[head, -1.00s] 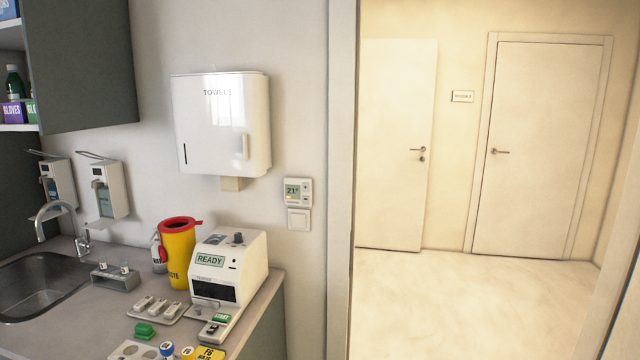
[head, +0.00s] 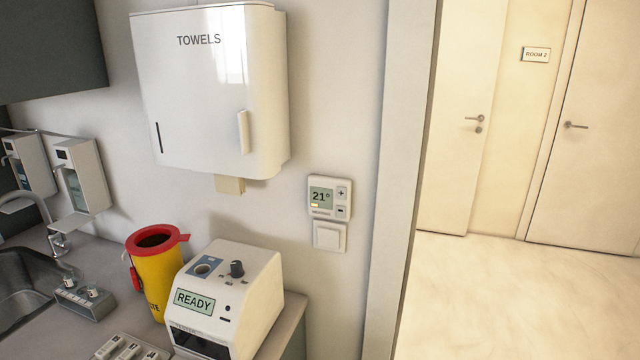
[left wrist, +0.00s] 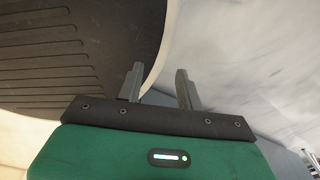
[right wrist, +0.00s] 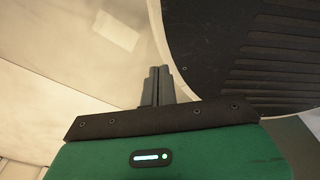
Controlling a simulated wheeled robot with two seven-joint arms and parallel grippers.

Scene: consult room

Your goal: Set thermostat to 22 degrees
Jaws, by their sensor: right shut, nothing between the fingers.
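The thermostat (head: 328,197) is a small white unit on the wall, below and right of the towel dispenser. Its display (head: 320,196) reads 21°. A plus button (head: 341,192) and a minus button (head: 341,211) are on its right side, plus above minus. Neither gripper shows in the head view. In the left wrist view my left gripper (left wrist: 158,82) has its fingers apart with nothing between them. In the right wrist view my right gripper (right wrist: 157,82) has its fingers together and empty. The thermostat shows in neither wrist view.
A light switch (head: 329,236) is just under the thermostat. The towel dispenser (head: 205,95) juts from the wall at upper left. A white READY machine (head: 255,290) and a yellow waste bin (head: 158,280) stand on the counter below. The doorway (head: 470,290) on the right opens onto clear floor.

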